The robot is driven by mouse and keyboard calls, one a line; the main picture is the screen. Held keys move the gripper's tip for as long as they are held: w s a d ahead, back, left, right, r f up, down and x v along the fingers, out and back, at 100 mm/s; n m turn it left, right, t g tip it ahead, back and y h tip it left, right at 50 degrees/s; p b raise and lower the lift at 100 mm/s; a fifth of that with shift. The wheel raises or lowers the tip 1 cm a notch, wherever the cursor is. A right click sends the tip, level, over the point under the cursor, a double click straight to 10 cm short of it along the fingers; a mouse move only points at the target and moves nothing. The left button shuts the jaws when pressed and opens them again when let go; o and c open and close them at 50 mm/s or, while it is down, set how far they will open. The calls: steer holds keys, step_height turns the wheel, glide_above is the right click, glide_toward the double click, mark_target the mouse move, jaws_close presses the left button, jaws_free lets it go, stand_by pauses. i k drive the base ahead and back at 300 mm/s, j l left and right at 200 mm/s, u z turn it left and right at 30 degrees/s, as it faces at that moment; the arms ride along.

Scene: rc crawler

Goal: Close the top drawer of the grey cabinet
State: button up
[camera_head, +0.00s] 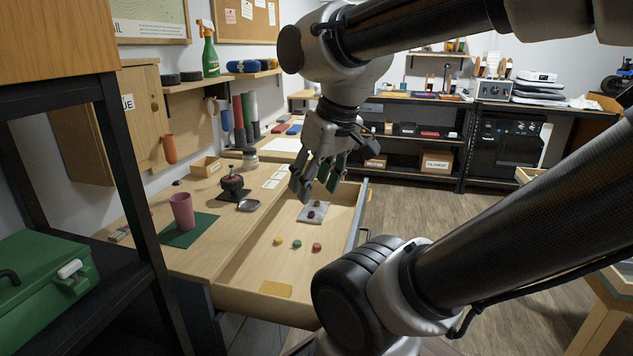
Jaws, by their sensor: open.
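The top drawer (262,296) is pulled out from under the wooden worktop of the grey cabinet (203,300). Its wooden inside holds a grey pad with small dark items (313,212) and several small round coloured pieces (297,244). The drawer's grey front (357,215) faces right, and its nearer part is hidden behind my arm. My gripper (318,192) is open and empty, with its fingers pointing down. It appears over the far part of the drawer in the picture; I cannot tell its exact height or whether it touches anything.
On the worktop are a pink cup (182,211) on a green mat (186,231), a dark round-bodied item (232,183) and a small wooden box (206,167). A black-framed shelf with a green toolbox (45,280) stands at near left. Wooden floor (440,212) right of the drawer is clear.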

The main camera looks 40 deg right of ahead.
mark_target(336, 224)
steer(key=k+l+z, duration=0.2)
steer(key=l+z, duration=0.2)
steer(key=k+l+z, duration=0.1)
steer(key=l+z, duration=0.3)
steer(key=j+u, duration=0.15)
steer(key=j, duration=0.9)
steer(key=k, duration=0.05)
